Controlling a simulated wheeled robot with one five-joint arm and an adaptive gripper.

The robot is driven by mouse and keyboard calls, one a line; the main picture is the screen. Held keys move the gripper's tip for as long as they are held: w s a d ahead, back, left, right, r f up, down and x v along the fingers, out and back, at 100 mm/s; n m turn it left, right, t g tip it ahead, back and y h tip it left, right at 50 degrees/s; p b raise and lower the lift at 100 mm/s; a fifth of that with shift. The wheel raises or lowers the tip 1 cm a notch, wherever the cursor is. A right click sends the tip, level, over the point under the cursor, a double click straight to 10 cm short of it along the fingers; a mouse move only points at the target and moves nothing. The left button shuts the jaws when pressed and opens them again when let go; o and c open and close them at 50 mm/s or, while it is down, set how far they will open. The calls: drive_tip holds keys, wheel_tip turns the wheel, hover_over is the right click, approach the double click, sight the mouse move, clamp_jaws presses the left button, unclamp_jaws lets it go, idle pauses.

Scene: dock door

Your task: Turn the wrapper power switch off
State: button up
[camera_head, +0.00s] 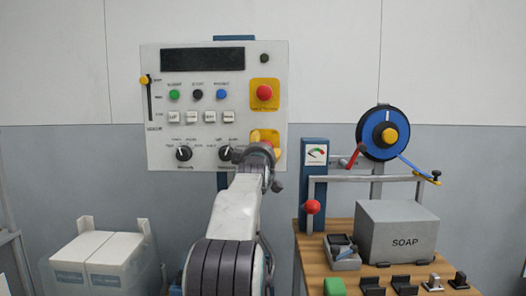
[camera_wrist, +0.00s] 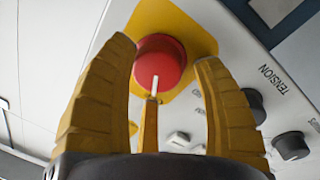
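The power switch is a red round knob (camera_wrist: 160,62) with a white mark on its face, set on a yellow plate (camera_wrist: 183,25) in the wrist view. In the head view its yellow plate (camera_head: 277,139) is at the panel's lower right, mostly hidden behind my gripper (camera_head: 263,138). In the wrist view my gripper (camera_wrist: 164,62) is open, with one yellow finger on each side of the knob and a third low in the middle. I cannot tell whether any finger touches the knob. The white mark points roughly up and down in that view.
The control panel (camera_head: 215,75) carries another red button (camera_head: 264,93) above, coloured buttons and black dials (camera_head: 183,153). To the right, a wooden table (camera_head: 310,260) holds a grey SOAP box (camera_head: 397,232), a gauge and a blue reel (camera_head: 375,145). Wrapped boxes (camera_head: 100,265) stand at lower left.

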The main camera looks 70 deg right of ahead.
drive_tip(key=shift+o, duration=0.6)
drive_tip(key=shift+s+f, duration=0.1)
drive_tip(key=shift+f, duration=0.05)
drive_tip(key=v, duration=1.2)
idle(0.5)
